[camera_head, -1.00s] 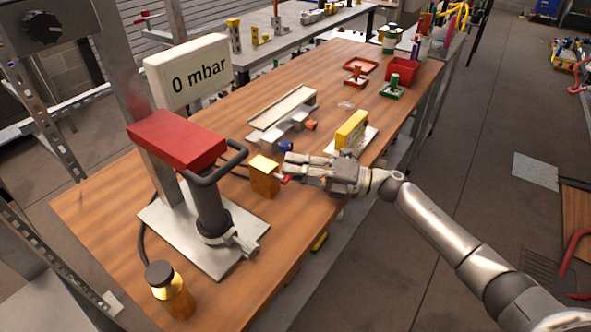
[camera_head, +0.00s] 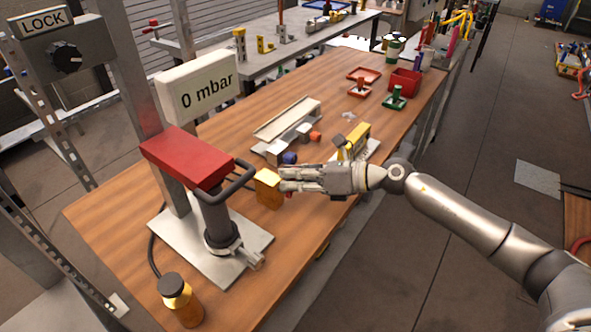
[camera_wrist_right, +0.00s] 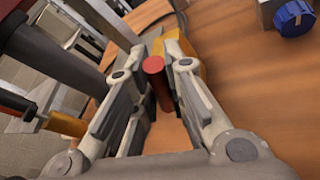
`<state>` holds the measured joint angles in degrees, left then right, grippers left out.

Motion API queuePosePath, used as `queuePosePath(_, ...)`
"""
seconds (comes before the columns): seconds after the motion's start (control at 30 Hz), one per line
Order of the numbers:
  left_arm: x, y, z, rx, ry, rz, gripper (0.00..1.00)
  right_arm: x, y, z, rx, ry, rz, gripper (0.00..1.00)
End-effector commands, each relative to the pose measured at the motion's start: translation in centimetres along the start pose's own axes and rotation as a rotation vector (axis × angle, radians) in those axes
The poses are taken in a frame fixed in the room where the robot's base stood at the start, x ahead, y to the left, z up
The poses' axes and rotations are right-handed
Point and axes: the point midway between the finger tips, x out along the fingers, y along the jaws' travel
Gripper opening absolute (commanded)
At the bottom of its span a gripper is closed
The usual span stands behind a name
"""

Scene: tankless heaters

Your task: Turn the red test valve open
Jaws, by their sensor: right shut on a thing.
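The red valve handle (camera_wrist_right: 154,74) shows in the right wrist view as a short red cylinder between the fingers of my right gripper (camera_wrist_right: 162,62). The fingers are shut on it. A yellow block (camera_wrist_right: 197,68) stands just beyond it. In the head view, my right gripper (camera_head: 284,180) reaches in from the right, with its fingertips at the right side of the yellow block (camera_head: 268,187). My left gripper is in neither view.
A pump with a red top (camera_head: 188,157) and dark loop handle stands left of the yellow block. A display (camera_head: 205,92) reads "0 mbar". An amber bottle (camera_head: 181,300) stands at the front. A blue knob (camera_head: 289,157) lies behind the gripper. A red bin (camera_head: 404,79) stands far back.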

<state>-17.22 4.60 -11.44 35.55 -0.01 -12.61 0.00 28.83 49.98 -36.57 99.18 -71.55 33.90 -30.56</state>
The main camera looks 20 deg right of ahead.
Motion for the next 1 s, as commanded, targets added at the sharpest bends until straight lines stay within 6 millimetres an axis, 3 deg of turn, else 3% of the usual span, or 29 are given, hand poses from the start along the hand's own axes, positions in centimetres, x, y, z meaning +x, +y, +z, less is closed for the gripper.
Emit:
queuePosePath(0.1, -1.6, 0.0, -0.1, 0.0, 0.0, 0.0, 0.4, -0.1, 0.5, 0.4, -0.084, 0.021, -0.035, 0.0)
queuePosePath(0.4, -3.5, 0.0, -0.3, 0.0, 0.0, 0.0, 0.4, -0.1, 0.6, 0.3, -0.23, 0.052, -0.096, 0.0)
queuePosePath(1.0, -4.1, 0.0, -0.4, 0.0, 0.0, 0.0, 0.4, 0.1, 0.5, 0.1, -0.287, 0.064, -0.12, 0.0)
